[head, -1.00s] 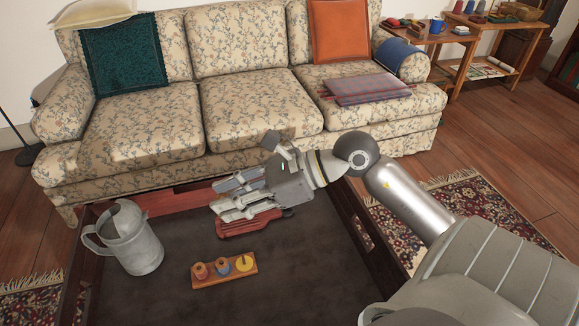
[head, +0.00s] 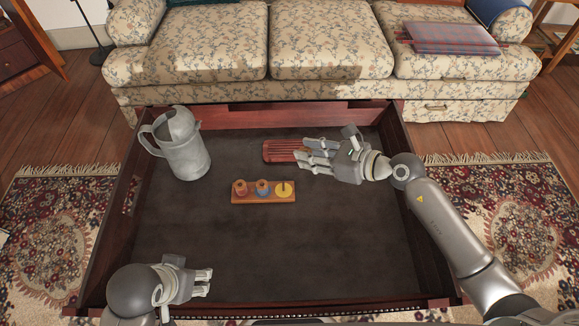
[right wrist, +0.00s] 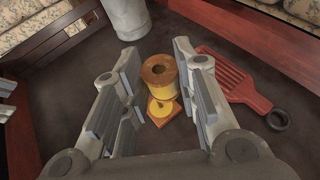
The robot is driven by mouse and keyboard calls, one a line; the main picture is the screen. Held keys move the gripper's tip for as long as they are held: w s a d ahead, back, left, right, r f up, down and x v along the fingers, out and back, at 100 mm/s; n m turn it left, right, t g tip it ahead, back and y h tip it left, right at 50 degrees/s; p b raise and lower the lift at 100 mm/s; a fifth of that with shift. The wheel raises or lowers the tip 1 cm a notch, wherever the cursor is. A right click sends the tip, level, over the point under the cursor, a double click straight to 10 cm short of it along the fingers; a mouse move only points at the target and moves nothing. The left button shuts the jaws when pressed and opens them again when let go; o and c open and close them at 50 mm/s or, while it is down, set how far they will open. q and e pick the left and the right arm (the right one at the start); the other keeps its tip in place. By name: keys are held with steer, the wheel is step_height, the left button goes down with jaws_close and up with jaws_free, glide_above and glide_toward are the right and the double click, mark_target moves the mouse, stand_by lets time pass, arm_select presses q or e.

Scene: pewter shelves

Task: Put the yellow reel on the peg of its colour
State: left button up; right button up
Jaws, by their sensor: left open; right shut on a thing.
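The yellow reel (right wrist: 160,78), with a wooden rim and a hole in its top, is between the fingertips of my right gripper (right wrist: 158,62) in the right wrist view. In the head view the right gripper (head: 304,156) is above the table, beyond and right of the peg board (head: 248,198); the reel cannot be made out there. My left gripper (head: 207,283) is open and empty at the near left.
A grey metal jug (head: 185,150) stands at the left back of the dark, raised-edge table (head: 300,250). A red slatted thing (head: 283,151) lies behind the board, near the right gripper; it also shows in the right wrist view (right wrist: 232,78). The table front is clear.

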arm_select(q)
steer(key=shift+d+f, duration=0.15)
arm_select(e)
steer(key=a+f, duration=0.5)
steer(key=shift+w+a+f+n+g+y, duration=0.15)
steer(key=shift+a+f+n+g+y, duration=0.05)
steer(key=shift+f+n+g+y, duration=0.1)
steer(key=shift+f+b, duration=1.25)
steer(key=shift+f, duration=0.25)
steer(key=shift+f+b, duration=0.35)
steer(key=shift+f, duration=0.05)
arm_select(q)
steer(key=w+d+r+t+h, duration=0.1)
steer(key=w+d+r+t, duration=0.1)
steer(key=w, duration=0.5)
steer(key=w+d+r+t+h, duration=0.1)
steer(key=w+d+r+t, duration=0.1)
steer(key=w+r+t, duration=0.3)
steer(key=shift+w+d+r+t, duration=0.15)
steer(key=shift+w+d+t, duration=0.1)
steer(key=shift+w+t, duration=0.6)
arm_select(e)
steer(key=shift+f, duration=0.35)
